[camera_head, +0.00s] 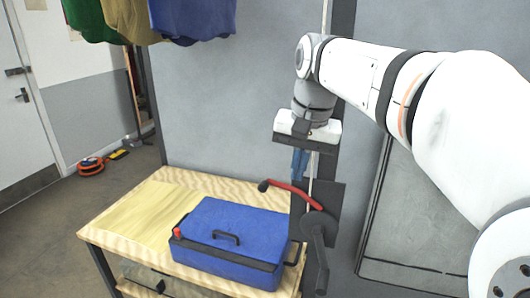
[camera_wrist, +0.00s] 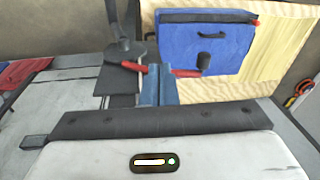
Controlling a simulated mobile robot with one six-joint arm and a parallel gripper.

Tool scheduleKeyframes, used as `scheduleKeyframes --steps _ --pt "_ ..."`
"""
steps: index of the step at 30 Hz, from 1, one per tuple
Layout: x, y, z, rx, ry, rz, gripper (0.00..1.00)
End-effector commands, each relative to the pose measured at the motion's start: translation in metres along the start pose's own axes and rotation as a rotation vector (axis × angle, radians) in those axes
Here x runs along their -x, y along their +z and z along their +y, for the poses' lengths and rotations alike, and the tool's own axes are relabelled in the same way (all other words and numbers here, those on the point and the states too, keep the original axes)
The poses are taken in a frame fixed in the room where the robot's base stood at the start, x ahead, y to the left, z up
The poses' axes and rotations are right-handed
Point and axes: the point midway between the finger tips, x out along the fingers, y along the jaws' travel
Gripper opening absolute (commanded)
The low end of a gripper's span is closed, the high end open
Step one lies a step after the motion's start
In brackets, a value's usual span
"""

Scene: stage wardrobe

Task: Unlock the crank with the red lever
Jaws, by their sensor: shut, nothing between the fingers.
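The red lever (camera_head: 292,190) is a curved red bar with a dark knob on its left end. It sits on a dark plate above the dark crank (camera_head: 320,262), whose arm hangs down. My gripper (camera_head: 300,175) points down with blue fingers shut and empty, just above the lever in the head view. In the wrist view the red lever (camera_wrist: 186,73) shows on both sides of my shut fingers (camera_wrist: 155,68), which hide its middle. I cannot tell whether they touch it. The crank (camera_wrist: 122,45) is at upper left there.
A blue case (camera_head: 235,230) lies on a wooden table (camera_head: 140,210) left of the crank, close to the lever's knob. Clothes (camera_head: 150,18) hang at upper left. A grey wall is behind. An orange reel (camera_head: 91,166) lies on the floor near the door (camera_head: 20,100).

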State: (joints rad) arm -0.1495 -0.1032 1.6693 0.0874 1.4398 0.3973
Motion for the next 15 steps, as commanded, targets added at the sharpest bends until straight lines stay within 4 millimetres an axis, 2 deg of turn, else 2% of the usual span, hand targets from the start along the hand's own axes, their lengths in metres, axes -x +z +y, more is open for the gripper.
scheduleKeyframes --steps 1,6,10,15 --pt "0.025 -0.012 -0.016 -0.016 -0.006 -0.01 0.0" --pt "0.07 -0.029 -0.048 -0.07 -0.017 -0.048 0.0" --pt "0.085 -0.034 -0.06 -0.091 -0.019 -0.062 0.0" --pt "0.09 -0.035 -0.063 -0.099 -0.02 -0.067 0.0"
